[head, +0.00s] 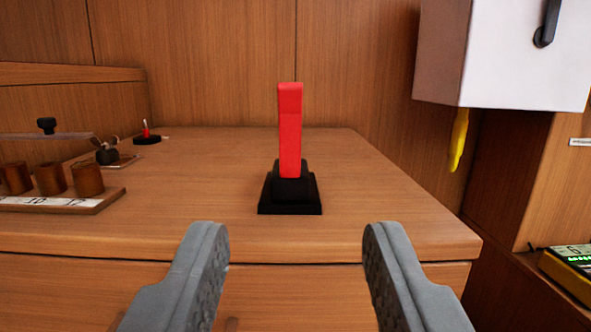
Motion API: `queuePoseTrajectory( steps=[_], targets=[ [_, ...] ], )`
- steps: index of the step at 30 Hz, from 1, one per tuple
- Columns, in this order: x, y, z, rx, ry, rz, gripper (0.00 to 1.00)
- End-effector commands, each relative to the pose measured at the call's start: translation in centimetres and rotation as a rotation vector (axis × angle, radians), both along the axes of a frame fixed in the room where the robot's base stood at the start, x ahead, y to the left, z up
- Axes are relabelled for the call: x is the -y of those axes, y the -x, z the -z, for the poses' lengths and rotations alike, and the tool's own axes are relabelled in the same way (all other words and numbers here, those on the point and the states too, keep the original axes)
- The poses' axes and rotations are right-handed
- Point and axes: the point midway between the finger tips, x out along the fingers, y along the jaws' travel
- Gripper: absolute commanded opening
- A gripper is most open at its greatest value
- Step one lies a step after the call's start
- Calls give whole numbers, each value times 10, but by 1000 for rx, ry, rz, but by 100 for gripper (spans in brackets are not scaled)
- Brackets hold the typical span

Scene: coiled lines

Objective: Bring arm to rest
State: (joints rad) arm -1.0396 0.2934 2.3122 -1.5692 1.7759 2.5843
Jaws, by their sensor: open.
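My gripper (296,250) is in the lower part of the head view, its two grey fingers spread wide apart with nothing between them. Straight ahead, past the fingertips, a red upright lever (290,130) stands on a black stepped base (290,195) on the wooden counter (370,210). The fingers appear short of the counter's front edge and apart from the lever. The rest of my arm is not in view.
On the left, a wooden rack (105,200) holds several brown cups. A white cabinet (525,55) juts out upper right, near a yellow hanging thing (458,140). A yellow device (570,270) sits lower right.

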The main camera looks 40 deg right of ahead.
Motion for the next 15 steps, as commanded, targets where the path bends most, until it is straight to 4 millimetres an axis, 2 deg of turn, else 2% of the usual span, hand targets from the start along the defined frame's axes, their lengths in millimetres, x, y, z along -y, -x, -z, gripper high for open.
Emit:
queuePoseTrajectory(
  steps=[5, 8, 15],
  targets=[
    [41, -12, -10, -143, -16, 97, 42],
    [75, -18, -14, -280, -39, 160, 42],
    [144, -19, -23, -597, -133, 224, 42]
  ],
)
